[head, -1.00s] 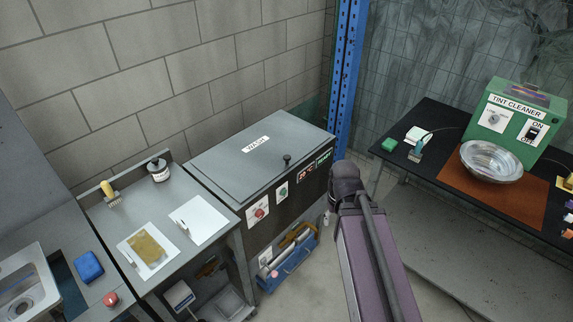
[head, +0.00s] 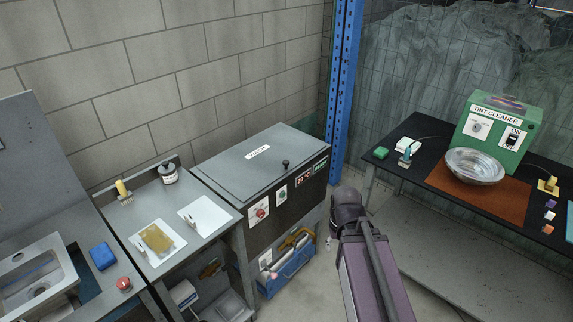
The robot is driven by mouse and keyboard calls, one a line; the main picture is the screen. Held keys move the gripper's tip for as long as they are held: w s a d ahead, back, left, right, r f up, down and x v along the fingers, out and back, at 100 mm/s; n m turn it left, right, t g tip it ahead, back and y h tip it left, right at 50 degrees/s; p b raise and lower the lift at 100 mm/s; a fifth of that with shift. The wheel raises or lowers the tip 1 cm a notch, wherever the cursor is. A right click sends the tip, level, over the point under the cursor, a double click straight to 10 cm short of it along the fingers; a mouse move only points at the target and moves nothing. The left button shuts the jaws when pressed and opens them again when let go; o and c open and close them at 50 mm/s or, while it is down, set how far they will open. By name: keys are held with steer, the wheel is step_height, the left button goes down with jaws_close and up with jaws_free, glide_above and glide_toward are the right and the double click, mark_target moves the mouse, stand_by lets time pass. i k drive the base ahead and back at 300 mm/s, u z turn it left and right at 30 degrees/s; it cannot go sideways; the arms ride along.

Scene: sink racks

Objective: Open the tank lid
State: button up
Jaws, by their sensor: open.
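The tank (head: 250,232) is a dark grey box against the block wall, left of centre in the head view. Its flat grey lid (head: 236,170) lies shut on top and carries a white label. A small black knob (head: 286,164) stands near the lid's front right edge. My purple arm link with a dark rounded joint rises from the bottom of the picture, to the right of the tank and apart from the knob in the picture. My gripper's fingers do not show.
A bench with papers (head: 205,215) and a black-capped jar (head: 168,173) adjoins the tank's left. A sink (head: 38,280) is farther left. A blue toolbox (head: 287,272) sits below the tank. A blue post (head: 345,75) and a black table (head: 405,128) with a green cleaner (head: 480,148) are right.

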mark_target(245, 170)
steer(key=u, duration=0.1)
steer(key=i, duration=1.1)
steer(key=u, duration=0.2)
